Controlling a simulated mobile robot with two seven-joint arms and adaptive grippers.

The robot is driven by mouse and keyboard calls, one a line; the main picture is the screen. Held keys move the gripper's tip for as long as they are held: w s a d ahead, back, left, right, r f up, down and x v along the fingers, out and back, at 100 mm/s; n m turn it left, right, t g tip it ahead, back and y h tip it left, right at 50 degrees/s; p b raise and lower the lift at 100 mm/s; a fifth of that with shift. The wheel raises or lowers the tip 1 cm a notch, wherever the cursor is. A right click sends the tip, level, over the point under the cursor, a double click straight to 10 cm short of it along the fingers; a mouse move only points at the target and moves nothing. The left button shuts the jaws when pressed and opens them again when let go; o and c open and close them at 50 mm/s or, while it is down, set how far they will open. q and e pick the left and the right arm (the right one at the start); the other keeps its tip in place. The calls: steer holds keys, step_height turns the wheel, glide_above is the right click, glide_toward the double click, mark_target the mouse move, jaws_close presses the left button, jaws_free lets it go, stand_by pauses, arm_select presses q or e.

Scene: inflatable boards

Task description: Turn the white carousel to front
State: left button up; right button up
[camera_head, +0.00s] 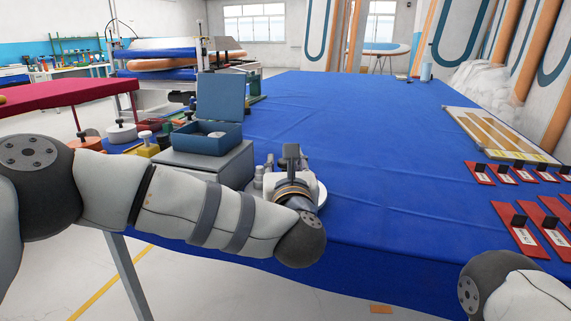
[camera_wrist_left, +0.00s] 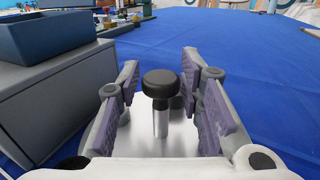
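My right gripper is out of view; only part of the right arm shows at the lower right.
A grey box (camera_head: 216,165) carrying an open blue case (camera_head: 207,141) stands just left of the carousel. Red plates with black tabs (camera_head: 519,236) and a wooden-slatted panel (camera_head: 500,134) lie on the right. The middle of the blue table (camera_head: 355,135) is clear.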

arm_select(q)
steer(key=shift+c, duration=0.4)
jaws_close()
